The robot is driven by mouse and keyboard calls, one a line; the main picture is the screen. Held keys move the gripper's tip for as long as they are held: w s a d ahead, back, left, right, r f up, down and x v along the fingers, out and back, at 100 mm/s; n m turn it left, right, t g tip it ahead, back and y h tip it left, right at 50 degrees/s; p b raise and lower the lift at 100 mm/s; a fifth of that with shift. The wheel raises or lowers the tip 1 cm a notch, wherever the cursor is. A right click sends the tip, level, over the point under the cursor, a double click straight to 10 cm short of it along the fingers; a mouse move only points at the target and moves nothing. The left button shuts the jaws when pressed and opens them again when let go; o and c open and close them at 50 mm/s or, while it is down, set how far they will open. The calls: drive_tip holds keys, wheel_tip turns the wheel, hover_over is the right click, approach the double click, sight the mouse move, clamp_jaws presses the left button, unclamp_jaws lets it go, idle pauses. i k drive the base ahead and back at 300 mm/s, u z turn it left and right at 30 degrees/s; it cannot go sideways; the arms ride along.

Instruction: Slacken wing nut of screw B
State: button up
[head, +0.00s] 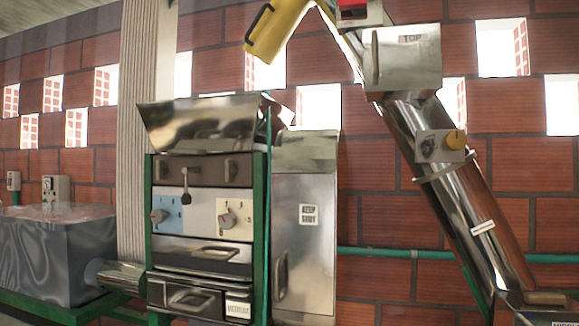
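No part labelled as screw B can be read from here, and I cannot make out a wing nut for certain. A pulper-like metal machine (205,172) in a green frame stands at the centre left. Its front panel carries a knob on a blue patch (158,216) at left and a pale knob (227,219) on a light patch at right. A small dark lever (185,180) hangs above and between them. Which of these belongs to a screw is too small to tell. My gripper is not in view.
A yellow spout (275,30) hangs above. A steel cabinet (305,250) adjoins the machine. A water tank (55,255) is at left. A green pipe (375,253) crosses the brick wall.

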sight(230, 170)
drive_tip(key=z, duration=0.1)
drive_tip(key=i, duration=1)
drive_tip(key=u, duration=2.55)
